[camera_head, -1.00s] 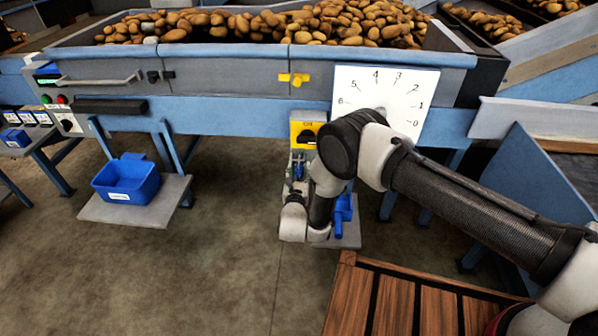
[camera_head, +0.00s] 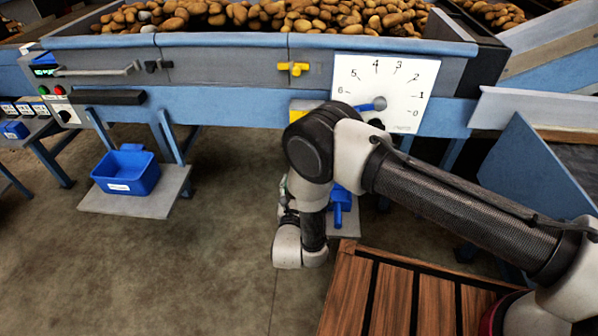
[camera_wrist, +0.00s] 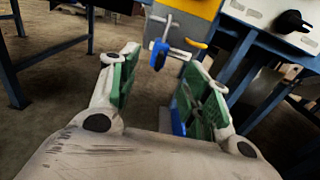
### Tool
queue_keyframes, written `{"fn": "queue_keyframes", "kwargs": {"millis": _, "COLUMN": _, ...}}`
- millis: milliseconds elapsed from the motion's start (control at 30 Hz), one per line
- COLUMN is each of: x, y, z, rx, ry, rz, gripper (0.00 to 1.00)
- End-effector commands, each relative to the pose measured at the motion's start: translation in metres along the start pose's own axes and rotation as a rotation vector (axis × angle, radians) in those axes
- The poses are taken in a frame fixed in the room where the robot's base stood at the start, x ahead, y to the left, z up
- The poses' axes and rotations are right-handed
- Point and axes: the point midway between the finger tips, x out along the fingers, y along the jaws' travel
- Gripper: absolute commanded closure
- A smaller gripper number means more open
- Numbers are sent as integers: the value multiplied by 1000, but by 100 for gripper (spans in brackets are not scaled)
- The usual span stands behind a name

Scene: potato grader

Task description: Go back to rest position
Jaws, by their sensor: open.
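My gripper shows in the wrist view (camera_wrist: 161,62) with its two green-padded fingers spread apart and nothing between the pads. Beyond the fingertips is a yellow box (camera_wrist: 198,8) with a small blue-handled clamp-like part (camera_wrist: 160,52) below it. In the head view my arm bends down in front of the grader, and my own links hide the gripper fingers. The yellow box (camera_head: 299,107) is mostly hidden behind my arm there.
The grader frame (camera_head: 225,110) carries potatoes, a yellow valve handle (camera_head: 294,68) and a numbered dial plate (camera_head: 398,78). A blue bin (camera_head: 126,172) stands on a grey shelf (camera_head: 150,205). A wooden slatted platform (camera_head: 385,295) lies below my arm. Open floor lies between shelf and platform.

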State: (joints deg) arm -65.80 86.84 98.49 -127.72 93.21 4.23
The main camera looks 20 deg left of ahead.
Motion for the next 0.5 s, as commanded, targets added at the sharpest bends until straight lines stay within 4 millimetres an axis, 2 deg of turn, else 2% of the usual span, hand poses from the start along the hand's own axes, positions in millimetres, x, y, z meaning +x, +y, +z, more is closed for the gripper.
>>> {"fn": "queue_keyframes", "kwargs": {"millis": 267, "x": -5, "y": -2, "z": -4, "rx": -6, "ry": 17, "rz": -9, "gripper": 52}}
{"fn": "queue_keyframes", "kwargs": {"millis": 367, "x": -2, "y": -24, "z": -14, "rx": -20, "ry": 56, "rz": -92, "gripper": 52}}
{"fn": "queue_keyframes", "kwargs": {"millis": 467, "x": -6, "y": -64, "z": -27, "rx": -51, "ry": 110, "rz": -216, "gripper": 52}}
{"fn": "queue_keyframes", "kwargs": {"millis": 500, "x": -10, "y": -83, "z": -32, "rx": -65, "ry": 131, "rz": -273, "gripper": 52}}
